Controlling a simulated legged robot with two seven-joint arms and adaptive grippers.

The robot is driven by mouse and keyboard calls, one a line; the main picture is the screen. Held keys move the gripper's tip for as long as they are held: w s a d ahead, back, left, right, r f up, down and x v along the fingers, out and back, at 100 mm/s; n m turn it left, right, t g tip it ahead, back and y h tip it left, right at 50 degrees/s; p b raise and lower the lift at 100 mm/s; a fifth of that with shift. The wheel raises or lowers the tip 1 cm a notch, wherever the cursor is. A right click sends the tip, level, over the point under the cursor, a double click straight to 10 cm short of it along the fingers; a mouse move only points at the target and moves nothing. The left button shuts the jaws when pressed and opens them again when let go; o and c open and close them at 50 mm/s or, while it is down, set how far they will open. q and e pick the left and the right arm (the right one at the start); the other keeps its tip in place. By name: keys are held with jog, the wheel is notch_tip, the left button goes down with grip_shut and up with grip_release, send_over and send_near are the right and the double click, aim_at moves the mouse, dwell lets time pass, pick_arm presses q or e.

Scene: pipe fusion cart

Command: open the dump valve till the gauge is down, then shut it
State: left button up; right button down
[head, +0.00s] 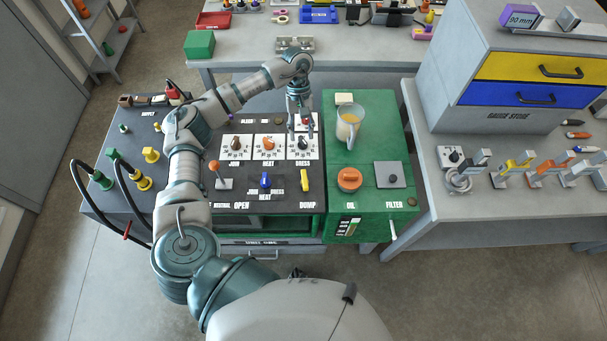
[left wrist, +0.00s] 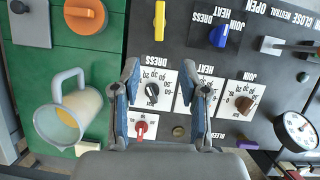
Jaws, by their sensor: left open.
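The dump valve's yellow handle (head: 305,180) is on the black panel above the word DUMP, its long side running front to back. It also shows at the top of the left wrist view (left wrist: 160,20). A round white gauge (left wrist: 297,130) with a black rim is at the right of the left wrist view; its reading is too small to tell. My left gripper (head: 301,122) is open and empty over the DRESS dial (head: 303,146), behind the yellow handle and apart from it. Its two fingers (left wrist: 168,79) frame that dial's black knob in the left wrist view. My right gripper is not in view.
A blue selector (head: 265,181) and an orange-knobbed lever (head: 215,167) are left of the yellow handle. A red knob (left wrist: 141,127) is close to the fingers. A jug (head: 348,122) and an orange cap (head: 349,179) stand on the green side at the right.

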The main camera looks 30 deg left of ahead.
pick_arm(q)
jog(key=p, duration=0.1)
send_near(304, 178)
jog(key=p+x, duration=0.1)
jog(key=x, duration=0.7)
jog(key=shift+a, duration=0.1)
jog(key=shift+s+d+f, duration=0.1)
jog(key=shift+d+f, duration=0.2)
jog(key=shift+f, duration=0.15)
jog(key=shift+d, duration=0.2)
jog(key=c, duration=0.7)
jog(key=shift+a, duration=0.2)
grip_shut()
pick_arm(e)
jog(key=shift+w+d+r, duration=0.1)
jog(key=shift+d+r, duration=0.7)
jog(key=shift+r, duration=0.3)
